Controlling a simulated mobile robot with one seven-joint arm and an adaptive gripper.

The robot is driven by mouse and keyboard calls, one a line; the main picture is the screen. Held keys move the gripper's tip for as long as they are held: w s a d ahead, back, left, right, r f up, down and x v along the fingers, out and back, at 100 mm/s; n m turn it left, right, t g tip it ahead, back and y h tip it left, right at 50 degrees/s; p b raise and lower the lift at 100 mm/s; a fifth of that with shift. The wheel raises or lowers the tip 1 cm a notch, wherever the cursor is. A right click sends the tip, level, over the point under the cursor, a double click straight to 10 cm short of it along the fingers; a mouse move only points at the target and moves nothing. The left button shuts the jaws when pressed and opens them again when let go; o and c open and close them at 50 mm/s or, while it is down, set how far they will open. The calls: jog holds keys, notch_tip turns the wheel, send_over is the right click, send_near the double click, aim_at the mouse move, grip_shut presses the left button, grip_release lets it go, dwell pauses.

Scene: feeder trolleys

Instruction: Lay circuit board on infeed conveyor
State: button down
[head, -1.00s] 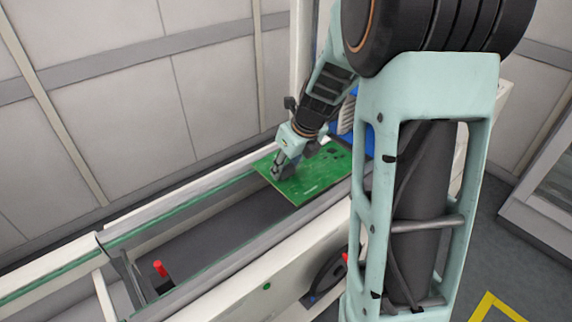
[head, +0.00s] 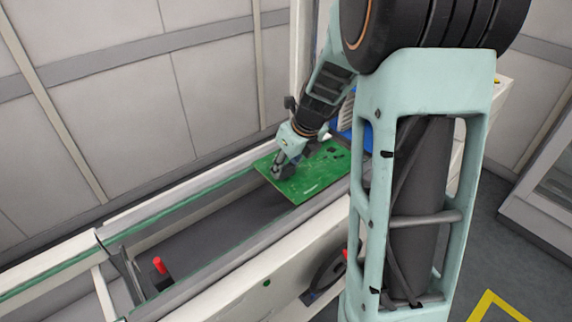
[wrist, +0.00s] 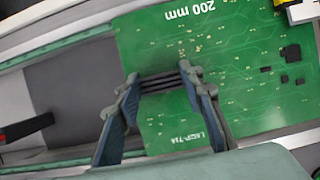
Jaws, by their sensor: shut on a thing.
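The green circuit board (head: 318,178) lies roughly flat across the infeed conveyor (head: 190,207), over the dark channel between its two rails. In the wrist view the board (wrist: 235,65) fills the right side, with "200 mm" print and dark chips. My gripper (head: 283,172) is at the board's left part. In the wrist view my gripper (wrist: 165,82) is shut on the board, fingers either side of dark bars. The board reaches close to both rails; I cannot tell whether it rests on them.
A red-topped post (head: 158,266) stands in the channel at the near left. A blue part (head: 358,136) is behind the board, partly hidden by my arm. A panelled wall (head: 130,110) runs along the far side. The channel left of the board is clear up to the post.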

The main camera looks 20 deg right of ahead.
jog(key=shift+f, duration=0.25)
jog(key=c, duration=1.2)
grip_release()
jog(key=shift+f, duration=0.1)
